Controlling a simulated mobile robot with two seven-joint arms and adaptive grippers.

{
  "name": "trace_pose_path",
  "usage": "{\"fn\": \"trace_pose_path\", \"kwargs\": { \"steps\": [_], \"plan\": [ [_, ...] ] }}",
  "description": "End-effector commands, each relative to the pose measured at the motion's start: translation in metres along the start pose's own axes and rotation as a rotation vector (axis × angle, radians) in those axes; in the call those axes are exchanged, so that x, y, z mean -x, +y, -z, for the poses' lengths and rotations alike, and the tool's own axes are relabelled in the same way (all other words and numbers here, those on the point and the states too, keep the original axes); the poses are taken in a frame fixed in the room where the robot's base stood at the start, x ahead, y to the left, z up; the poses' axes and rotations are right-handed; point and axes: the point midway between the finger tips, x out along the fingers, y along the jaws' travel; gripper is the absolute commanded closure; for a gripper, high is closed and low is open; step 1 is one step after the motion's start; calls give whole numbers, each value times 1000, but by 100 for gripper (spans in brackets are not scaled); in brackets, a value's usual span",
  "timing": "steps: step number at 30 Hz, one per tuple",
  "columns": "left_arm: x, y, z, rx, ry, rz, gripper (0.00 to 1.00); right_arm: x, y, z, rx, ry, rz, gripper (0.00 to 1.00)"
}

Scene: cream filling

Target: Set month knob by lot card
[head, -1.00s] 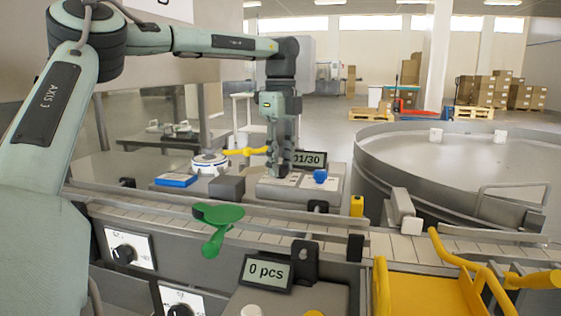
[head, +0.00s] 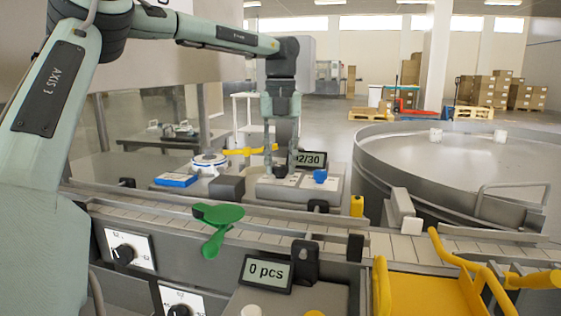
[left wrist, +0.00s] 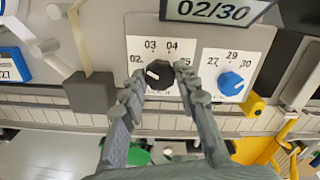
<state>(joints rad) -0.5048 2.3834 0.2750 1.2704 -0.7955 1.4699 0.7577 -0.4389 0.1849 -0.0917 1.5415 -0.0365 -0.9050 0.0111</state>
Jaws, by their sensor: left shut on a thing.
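The black month knob (left wrist: 159,74) sits on a white dial plate (left wrist: 135,45) marked 02, 03, 04 and 05. Its white mark points left, toward 02. My left gripper (left wrist: 160,72) is shut on the knob, one finger on each side; in the head view the gripper (head: 280,168) points down at the panel. The display (left wrist: 217,9) reads 02/30; it is partly hidden in the head view (head: 311,159). A blue-framed card (left wrist: 10,68), cut off at the left edge, shows digits ending in 27. My right gripper is not in view.
A blue knob (left wrist: 231,83) on a plate marked 27, 29 and 30 is close right of my fingers. A grey block (left wrist: 90,92) stands left.

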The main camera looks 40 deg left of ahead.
Motion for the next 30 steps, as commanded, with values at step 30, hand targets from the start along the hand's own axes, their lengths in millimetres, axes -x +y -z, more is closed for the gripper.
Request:
{"fn": "trace_pose_path", "kwargs": {
  "steps": [30],
  "plan": [
    [0, 0, 0, -966, -1, 1, 99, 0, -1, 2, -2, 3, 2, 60]
  ]
}}
